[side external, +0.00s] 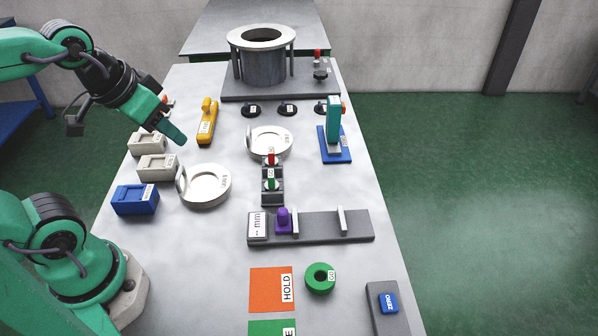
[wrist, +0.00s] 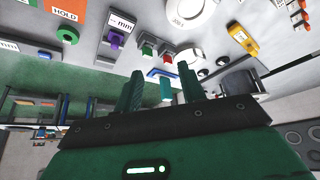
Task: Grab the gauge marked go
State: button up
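The gauge marked GO is a green ring (side external: 320,278) with a white tag, lying flat on the table to the right of the orange HOLD pad. It also shows as a green ring (wrist: 67,34) at the upper left of the wrist view. My gripper (side external: 174,130) is in the air over the far left of the table, well away from the ring. In the wrist view its fingers (wrist: 160,70) stand apart with nothing held between them; a teal upright shows in the background there.
A grey rail (side external: 330,227) with a purple piece stands behind the ring. The orange HOLD pad (side external: 268,288) is left of it, and a grey block with a blue ZERO button (side external: 388,303) is right. White dishes (side external: 208,187), boxes and a yellow tool (side external: 208,122) lie nearer my gripper.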

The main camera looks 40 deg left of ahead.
jog(key=w, duration=0.1)
jog(key=n+g, duration=0.5)
jog(key=n, duration=0.4)
send_over(271, 174)
notch_tip(271, 174, down, 12)
jog(key=shift+s, duration=0.15)
jog(key=shift+w+d+f+g, duration=0.1)
jog(key=shift+w+f+g, duration=0.1)
jog(key=shift+f+g, duration=0.1)
jog(key=shift+f, duration=1.3)
jog(key=shift+f, duration=2.6)
